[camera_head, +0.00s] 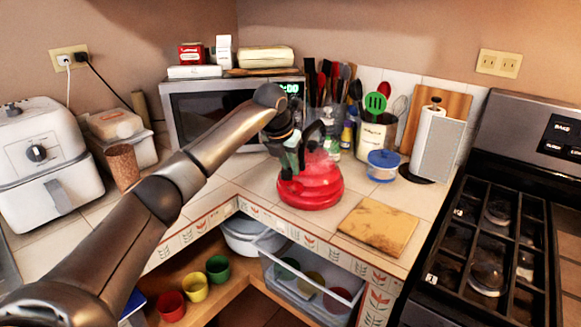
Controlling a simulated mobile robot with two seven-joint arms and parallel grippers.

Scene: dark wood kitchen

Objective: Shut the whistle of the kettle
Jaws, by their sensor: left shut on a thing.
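A red kettle (311,186) with a dark handle (314,134) stands upright on the tiled corner counter. My left arm comes in from the left, and my left gripper (290,168) points down at the kettle's left side, where the spout and whistle would be. The gripper is shut on a part there, which looks like the whistle. The gripper and wrist hide the whistle and most of the spout, so I cannot tell whether the whistle is open or shut. My right gripper is not in view.
A wooden board (378,228) lies right of the kettle near the counter's front edge. A blue-lidded jar (382,166), a utensil crock (375,137) and a paper towel roll (428,141) stand behind. A microwave (200,105) is at the back, and the stove (490,230) is at right.

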